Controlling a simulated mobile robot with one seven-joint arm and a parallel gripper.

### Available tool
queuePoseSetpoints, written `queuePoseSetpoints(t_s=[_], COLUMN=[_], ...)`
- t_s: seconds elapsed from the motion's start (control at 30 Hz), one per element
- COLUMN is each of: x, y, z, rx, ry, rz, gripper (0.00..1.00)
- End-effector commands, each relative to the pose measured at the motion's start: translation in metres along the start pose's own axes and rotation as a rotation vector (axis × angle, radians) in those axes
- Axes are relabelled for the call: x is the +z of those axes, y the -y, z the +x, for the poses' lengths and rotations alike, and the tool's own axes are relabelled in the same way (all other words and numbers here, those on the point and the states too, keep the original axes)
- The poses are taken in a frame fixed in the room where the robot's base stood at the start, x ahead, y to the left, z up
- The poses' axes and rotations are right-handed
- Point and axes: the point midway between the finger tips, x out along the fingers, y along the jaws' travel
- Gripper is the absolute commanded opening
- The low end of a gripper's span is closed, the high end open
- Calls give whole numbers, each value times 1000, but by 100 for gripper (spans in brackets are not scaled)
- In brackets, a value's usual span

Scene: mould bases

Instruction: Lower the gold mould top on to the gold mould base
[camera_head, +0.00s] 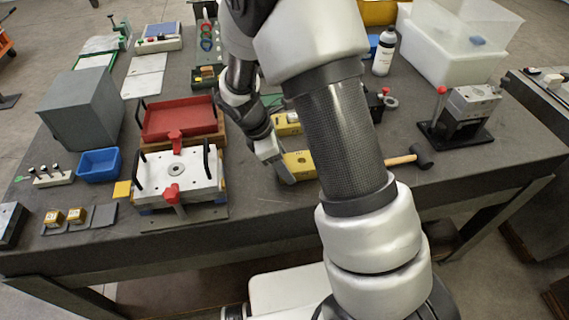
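Two gold blocks lie near the middle of the table, partly hidden by my arm. The nearer gold block (299,164) is beside my gripper's fingertip. The farther gold block (287,129) is behind it. I cannot tell for certain which is the mould top and which the mould base, and their right ends are hidden. My gripper (274,160) points down at the left end of the nearer block. One finger shows clearly; the other is not clear, so I cannot tell whether it is open, shut or touching the block.
A silver mould plate (151,173) with black handles and red clamps stands left, before a red tray (178,118). A mallet (408,159) lies right, near a black stand (455,136). A white bottle (384,52) stands behind. The table's front edge is clear below my gripper.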

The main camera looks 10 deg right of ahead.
Motion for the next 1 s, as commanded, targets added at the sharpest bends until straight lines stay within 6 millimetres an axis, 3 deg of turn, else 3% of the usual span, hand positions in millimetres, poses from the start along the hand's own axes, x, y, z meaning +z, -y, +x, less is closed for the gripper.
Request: queuePoseSetpoints(t_s=[0.4, 0.77, 0.87, 1.0], x=[7, 7, 8, 13], y=[-1, -1, -7, -35], z=[-16, -16, -19, -32], rx=[1, 2, 3, 10], ry=[1, 1, 2, 7], rz=[0, 0, 0, -2], gripper=[5, 5, 5, 5])
